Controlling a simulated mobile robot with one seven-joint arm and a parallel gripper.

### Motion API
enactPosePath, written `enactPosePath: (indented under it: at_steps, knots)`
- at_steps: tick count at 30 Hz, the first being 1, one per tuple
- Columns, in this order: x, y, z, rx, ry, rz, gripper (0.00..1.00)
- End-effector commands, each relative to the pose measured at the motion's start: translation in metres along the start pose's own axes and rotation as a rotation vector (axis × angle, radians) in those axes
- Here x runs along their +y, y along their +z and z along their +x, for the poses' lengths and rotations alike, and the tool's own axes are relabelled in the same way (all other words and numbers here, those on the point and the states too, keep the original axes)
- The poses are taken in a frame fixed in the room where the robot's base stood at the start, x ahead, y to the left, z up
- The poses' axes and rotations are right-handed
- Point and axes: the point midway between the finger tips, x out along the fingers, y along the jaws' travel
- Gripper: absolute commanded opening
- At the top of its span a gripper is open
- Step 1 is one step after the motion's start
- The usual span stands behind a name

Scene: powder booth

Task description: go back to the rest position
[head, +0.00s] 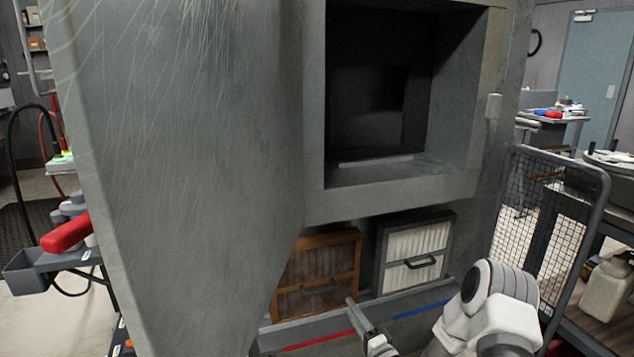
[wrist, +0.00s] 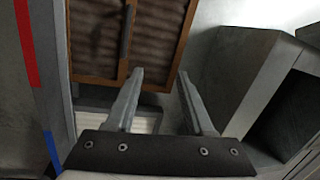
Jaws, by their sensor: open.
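My gripper (head: 364,326) is low in front of the booth in the head view, near the sill with the coloured strips. In the wrist view its two fingers (wrist: 159,80) stand apart with nothing held between them. A brown pleated filter in a wooden frame (head: 336,270) sits in the left lower opening of the booth; it also shows ahead of the fingers in the wrist view (wrist: 105,40). A white pleated filter with a dark handle (head: 418,240) sits to its right. Its pale edge (wrist: 90,124) seems to show behind the fingers. My gripper looks clear of both filters.
A red strip (head: 318,341) and a blue strip (head: 424,309) mark the sill below the filters. The booth's dark opening (head: 375,85) is above. A mesh panel (head: 545,220) and a white jug (head: 606,290) stand at the right. A shelf with a red object (head: 66,232) is at the left.

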Motion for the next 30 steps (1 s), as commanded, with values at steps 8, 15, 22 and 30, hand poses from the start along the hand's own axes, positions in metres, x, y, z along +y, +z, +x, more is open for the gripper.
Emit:
enactPosePath:
  at_steps: [8, 15, 22, 30]
  knots:
    - [-0.114, 0.064, 0.014, -0.415, -0.067, 0.044, 0.53]
    - [-0.190, 0.122, -0.015, -0.769, 0.006, 0.023, 0.53]
    - [-0.236, 0.162, -0.067, -1.035, 0.175, -0.062, 0.53]
    - [-0.266, 0.179, -0.139, -1.212, 0.451, -0.238, 0.53]
